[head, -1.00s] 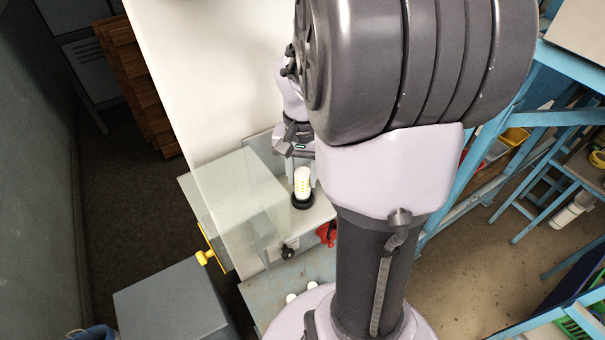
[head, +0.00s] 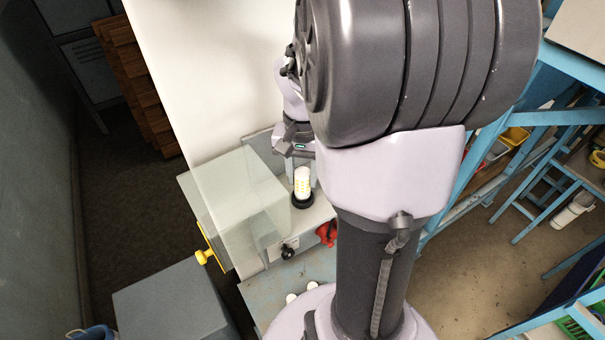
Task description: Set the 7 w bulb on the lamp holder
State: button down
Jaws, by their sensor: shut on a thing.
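The bulb (head: 302,181), a white cylinder with rows of yellow dots, stands upright at the black round lamp holder (head: 303,202) in the head view. Its lower end meets the holder's opening; whether it is fully seated I cannot tell. My gripper (head: 303,171) is at the bulb's upper part, shut on it, with its fingers partly hidden behind the bulb and my arm. The holder sits on a pale grey test bench beside a clear guard.
The clear box-like guard (head: 238,195) stands close to the left of the holder. A black knob (head: 287,252) and a red object (head: 326,234) are in front. Small white objects (head: 290,298) lie near my base. The white tabletop (head: 205,75) behind is bare.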

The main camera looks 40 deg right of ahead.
jog(key=shift+f+b, duration=0.4)
jog(key=shift+f, duration=0.1)
jog(key=c, duration=1.3)
grip_release()
jog(key=shift+o, duration=0.2)
notch_tip(320, 180, up, 9)
jog(key=p, duration=0.6)
jog(key=shift+f, duration=0.1)
jog(key=shift+r, duration=1.15)
